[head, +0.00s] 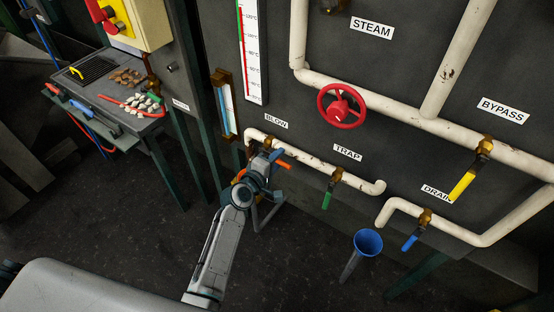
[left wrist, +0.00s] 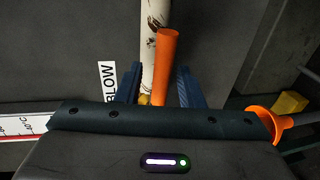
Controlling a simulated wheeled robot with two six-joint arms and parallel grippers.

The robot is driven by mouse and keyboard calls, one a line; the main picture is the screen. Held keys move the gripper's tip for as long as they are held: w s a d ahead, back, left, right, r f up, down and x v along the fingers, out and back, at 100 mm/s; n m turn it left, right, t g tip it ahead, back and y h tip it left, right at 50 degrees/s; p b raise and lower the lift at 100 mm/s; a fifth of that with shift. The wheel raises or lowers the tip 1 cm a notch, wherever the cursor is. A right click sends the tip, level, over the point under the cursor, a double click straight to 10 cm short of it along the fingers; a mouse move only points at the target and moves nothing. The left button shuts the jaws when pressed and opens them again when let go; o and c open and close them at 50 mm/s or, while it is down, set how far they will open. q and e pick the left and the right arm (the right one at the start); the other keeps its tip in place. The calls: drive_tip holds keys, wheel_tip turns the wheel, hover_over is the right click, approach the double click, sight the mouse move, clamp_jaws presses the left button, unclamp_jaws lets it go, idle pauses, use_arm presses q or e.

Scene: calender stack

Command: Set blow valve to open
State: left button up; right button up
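The blow valve's orange handle (head: 284,165) sticks out to the right beside the pipe under the BLOW label (head: 276,121). In the left wrist view the orange handle (left wrist: 166,66) runs along the white pipe (left wrist: 154,40), with the BLOW label (left wrist: 107,80) to its left. My left gripper (head: 268,160) is at the valve and hides much of its body in the head view. In the wrist view its two blue fingers (left wrist: 158,88) are apart, one on each side of the handle; I cannot tell whether they touch it. My right gripper is not in view.
The trap valve's green handle (head: 327,200), drain valve's blue handle (head: 409,242) and bypass valve's yellow handle (head: 461,186) are to the right. A red handwheel (head: 342,106) is above. A blue funnel (head: 368,242) stands below. An orange funnel-shaped piece (left wrist: 275,121) is right of my gripper.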

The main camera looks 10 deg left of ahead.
use_arm(q)
drive_tip(key=b+v, duration=0.1)
drive_tip(key=v, duration=0.9)
drive_tip(key=shift+s, duration=0.3)
drive_tip(key=shift+a, duration=0.1)
drive_tip(key=s+a+f+m+g+y, duration=0.15)
drive_tip(key=s+f, duration=0.35)
drive_tip(key=f, duration=0.7)
drive_tip(key=s+a+f+m+g+y, duration=0.1)
drive_tip(key=s+a+f+m+g, duration=0.3)
drive_tip(key=f, duration=0.8)
drive_tip(key=s+a+f+m+g+y, duration=0.15)
drive_tip(key=s+f, duration=0.35)
drive_tip(key=f, duration=0.7)
drive_tip(key=s+a+f+m+g, duration=0.2)
drive_tip(key=s+f, duration=0.3)
drive_tip(key=s, duration=0.5)
drive_tip(key=s+a+f+m+g+y, duration=0.1)
drive_tip(key=s+a+f+m+g, duration=0.1)
drive_tip(key=s+f, duration=0.4)
drive_tip(key=s+a+f+m+g+y, duration=0.1)
drive_tip(key=s+f, duration=0.5)
drive_tip(key=s, duration=0.9)
drive_tip(key=shift+s+a+m+g, duration=0.3)
drive_tip(key=shift+a+m+g, duration=0.55)
drive_tip(key=shift+m, duration=0.35)
drive_tip(key=shift+f, duration=0.1)
